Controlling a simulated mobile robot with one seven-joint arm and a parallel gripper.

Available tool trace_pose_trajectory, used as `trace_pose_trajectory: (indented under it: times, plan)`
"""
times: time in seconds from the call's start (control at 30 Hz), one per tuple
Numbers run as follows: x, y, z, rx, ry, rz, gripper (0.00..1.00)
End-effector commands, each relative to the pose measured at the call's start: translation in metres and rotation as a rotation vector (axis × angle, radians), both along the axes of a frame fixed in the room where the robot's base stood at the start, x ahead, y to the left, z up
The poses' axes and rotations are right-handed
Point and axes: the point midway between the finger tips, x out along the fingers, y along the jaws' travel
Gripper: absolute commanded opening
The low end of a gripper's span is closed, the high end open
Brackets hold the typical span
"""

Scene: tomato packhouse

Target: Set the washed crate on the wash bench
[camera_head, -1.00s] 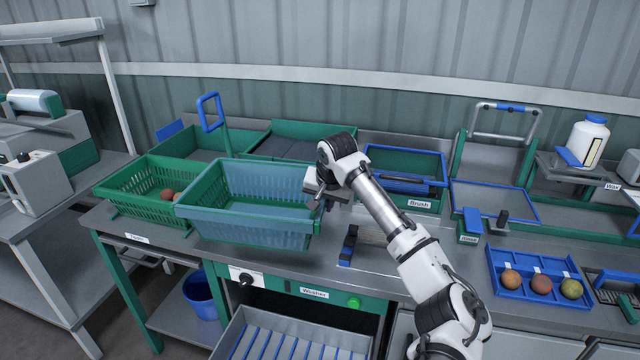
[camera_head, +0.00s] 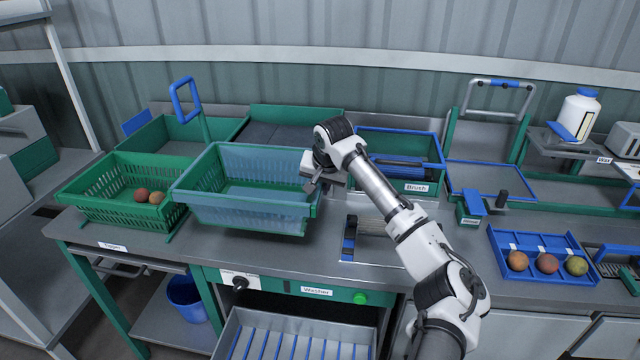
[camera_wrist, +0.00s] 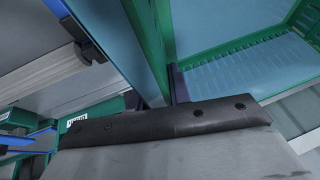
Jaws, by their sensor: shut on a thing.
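The washed crate (camera_head: 225,210), green with bluish translucent-looking walls, is in the middle left of the head view. It looks empty. My gripper (camera_head: 318,182) is shut on its right-hand wall. In the wrist view the crate's green rim (camera_wrist: 150,45) runs between the jaws, and its bluish inside (camera_wrist: 240,75) shows beyond. The crate is over the wash bench (camera_head: 250,250), close to its top and roughly level. I cannot tell whether its base touches the bench.
A green crate with tomatoes (camera_head: 110,190) stands just left of the washed crate. Green-edged basins (camera_head: 285,118) lie behind. A brush bin (camera_head: 420,187) and a blue tray of fruit (camera_head: 500,240) are to the right. An open drawer (camera_head: 240,325) juts out below.

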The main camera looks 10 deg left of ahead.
Motion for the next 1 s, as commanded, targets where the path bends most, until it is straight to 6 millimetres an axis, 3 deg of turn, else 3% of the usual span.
trace_pose_trajectory:
  times: [0.2,0.5,1.0]
  plan:
    - [0.000,-0.001,-0.025,0.001,-0.003,-0.002,0.00]
    - [0.000,0.000,-0.047,0.002,-0.002,-0.001,0.00]
    - [0.000,0.000,-0.050,0.002,-0.003,-0.001,0.00]
